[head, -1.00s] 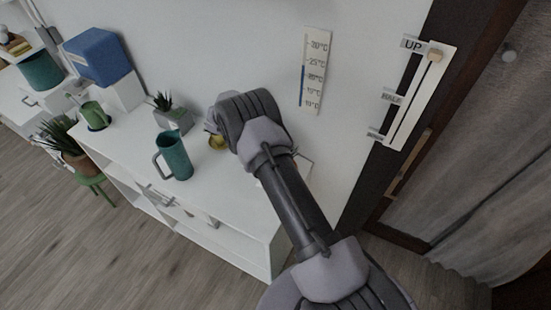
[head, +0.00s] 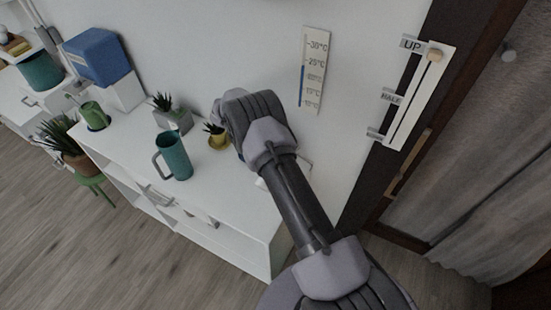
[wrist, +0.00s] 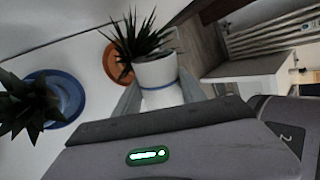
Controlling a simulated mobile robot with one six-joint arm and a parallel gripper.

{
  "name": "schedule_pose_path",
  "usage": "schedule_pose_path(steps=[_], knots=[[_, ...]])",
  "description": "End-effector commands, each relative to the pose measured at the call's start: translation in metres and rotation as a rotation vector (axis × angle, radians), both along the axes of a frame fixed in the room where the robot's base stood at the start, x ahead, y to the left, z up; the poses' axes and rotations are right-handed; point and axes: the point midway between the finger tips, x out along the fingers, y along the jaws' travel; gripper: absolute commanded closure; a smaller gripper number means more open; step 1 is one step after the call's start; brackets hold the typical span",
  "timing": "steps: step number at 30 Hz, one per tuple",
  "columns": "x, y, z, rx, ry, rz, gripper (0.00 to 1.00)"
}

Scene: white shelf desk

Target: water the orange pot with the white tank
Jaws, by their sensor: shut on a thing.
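In the wrist view, my gripper (wrist: 158,98) is shut on a white vessel with a blue band (wrist: 157,72), which I take as the white tank. The orange pot (wrist: 115,63) shows as a round orange shape just left of it. Dark spiky leaves (wrist: 138,42) overlap the orange pot and the tank's upper edge. I cannot tell whether the tank touches the leaves. In the head view, my arm hides the orange pot and the gripper's fingers; a small white part of the tank (head: 261,183) seems to show beside the arm.
A blue pot (wrist: 68,92) with a spiky plant is left in the wrist view. In the head view, a yellow pot (head: 217,142), a teal mug (head: 175,158) and a grey planter (head: 177,121) stand left of my gripper on the white desk (head: 215,190). The wall is close behind.

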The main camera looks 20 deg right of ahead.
Motion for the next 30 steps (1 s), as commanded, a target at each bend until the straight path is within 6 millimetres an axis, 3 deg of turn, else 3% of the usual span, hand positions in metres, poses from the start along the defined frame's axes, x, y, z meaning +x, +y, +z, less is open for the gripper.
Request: schedule_pose_path(steps=[30], knots=[[0.0019, -0.0024, 0.0004, 0.099, 0.068, 0.000, 1.00]])
